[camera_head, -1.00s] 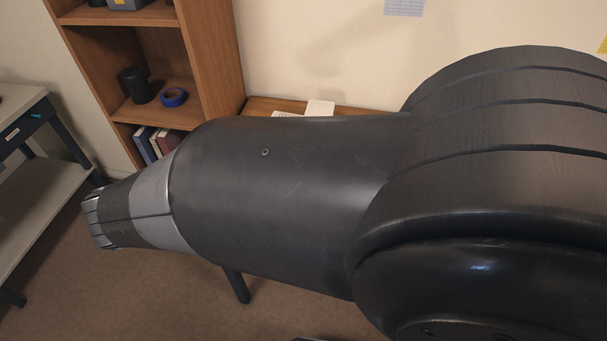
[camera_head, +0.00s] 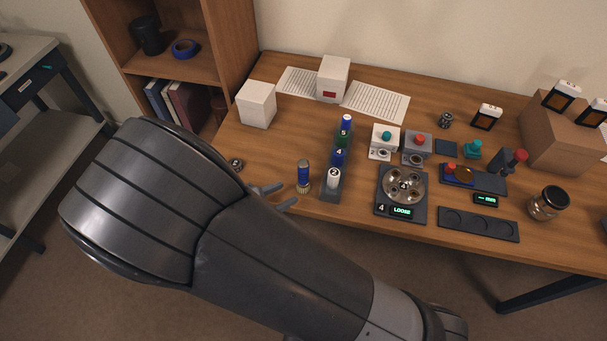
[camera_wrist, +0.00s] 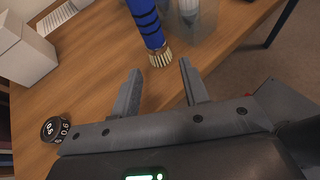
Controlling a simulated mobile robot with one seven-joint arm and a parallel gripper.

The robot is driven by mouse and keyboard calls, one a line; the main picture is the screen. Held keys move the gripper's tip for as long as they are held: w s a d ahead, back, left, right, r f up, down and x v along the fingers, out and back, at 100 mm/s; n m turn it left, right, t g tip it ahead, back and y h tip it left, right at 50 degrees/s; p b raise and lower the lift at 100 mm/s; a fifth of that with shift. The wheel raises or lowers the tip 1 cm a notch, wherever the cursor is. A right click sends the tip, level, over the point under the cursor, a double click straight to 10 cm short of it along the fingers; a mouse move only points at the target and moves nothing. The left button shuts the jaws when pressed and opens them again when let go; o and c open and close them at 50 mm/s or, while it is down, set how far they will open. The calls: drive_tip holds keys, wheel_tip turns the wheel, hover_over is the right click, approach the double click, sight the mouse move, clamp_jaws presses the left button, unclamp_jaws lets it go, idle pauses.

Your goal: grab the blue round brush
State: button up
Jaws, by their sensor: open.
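The blue round brush (camera_head: 304,174) stands upright near the table's front left edge, with a blue body and tan bristles at its base. In the wrist view the brush (camera_wrist: 146,22) shows dark bands, and its bristles (camera_wrist: 160,58) lie just beyond my fingertips. My gripper (camera_head: 283,196) is open and empty, its fingers just left of the brush in the head view. In the wrist view my gripper (camera_wrist: 160,70) points at the brush, which is apart from both fingers. My arm hides the front left part of the table.
A rack (camera_head: 329,195) with several numbered cylinders stands close right of the brush. A small black dial (camera_head: 236,164) and white boxes (camera_head: 257,104) are on the left. A station reading LOOSE (camera_head: 402,211) and other devices stand further right on the table (camera_head: 285,132).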

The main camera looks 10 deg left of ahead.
sight(299, 184)
drive_tip(key=x, duration=0.2)
drive_tip(key=shift+w+d+f, duration=0.1)
drive_tip(key=shift+w+d, duration=0.15)
drive_tip(key=shift+w, duration=0.1)
drive_tip(key=x, duration=0.5)
drive_tip(key=shift+w+r, duration=0.2)
drive_tip(key=shift+r, duration=0.15)
drive_tip(key=c, duration=0.7)
